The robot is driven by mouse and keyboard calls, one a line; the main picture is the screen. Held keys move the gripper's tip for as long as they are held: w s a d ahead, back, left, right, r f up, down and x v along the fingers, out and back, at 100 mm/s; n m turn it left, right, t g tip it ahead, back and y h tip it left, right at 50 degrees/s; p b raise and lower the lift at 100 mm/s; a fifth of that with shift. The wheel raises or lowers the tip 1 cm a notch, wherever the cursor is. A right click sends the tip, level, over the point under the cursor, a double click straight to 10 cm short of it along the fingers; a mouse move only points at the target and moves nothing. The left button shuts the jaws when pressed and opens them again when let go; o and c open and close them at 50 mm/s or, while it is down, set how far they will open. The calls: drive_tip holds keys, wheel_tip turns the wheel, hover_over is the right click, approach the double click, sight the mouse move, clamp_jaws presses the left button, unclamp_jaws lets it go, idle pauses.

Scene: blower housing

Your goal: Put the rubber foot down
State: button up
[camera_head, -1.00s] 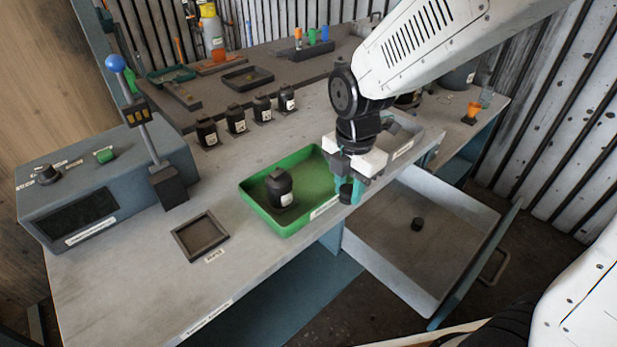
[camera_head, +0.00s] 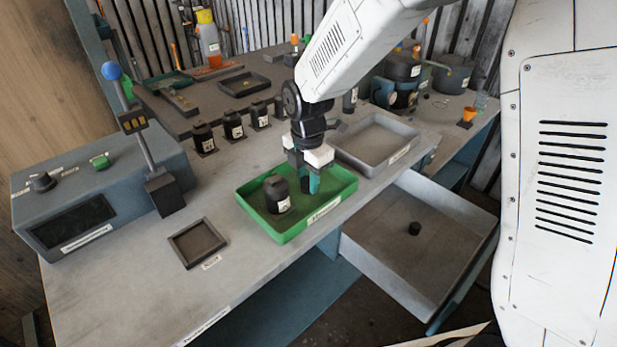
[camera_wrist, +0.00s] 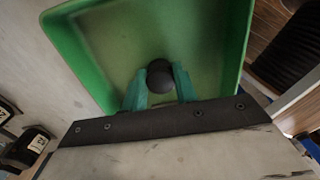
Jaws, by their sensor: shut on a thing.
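My gripper (camera_head: 308,182) has teal fingers and is shut on a small black rubber foot (camera_head: 306,185). It is over the right part of the green tray (camera_head: 262,228). In the wrist view the foot (camera_wrist: 160,76) sits between the fingertips, with the tray floor behind it. I cannot tell whether the foot touches the tray floor. A black blower housing (camera_head: 277,194) with a white label stands in the left part of the tray. Another small black piece, like a second foot (camera_head: 414,228), lies in the open drawer (camera_head: 385,255).
A grey tray (camera_head: 372,145) stands right of the green one. A small dark square tray (camera_head: 197,243) lies at front left. Several black housings (camera_head: 233,125) stand in a row behind. A grey control box (camera_head: 95,200) with a blue-knobbed lever (camera_head: 140,135) is at left.

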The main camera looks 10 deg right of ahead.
sight(308, 179)
drive_tip(key=shift+f, duration=0.1)
drive_tip(key=o, duration=0.9)
drive_tip(key=shift+o, duration=0.2)
wheel_tip(308, 179, up, 12)
drive_tip(key=shift+r, duration=0.25)
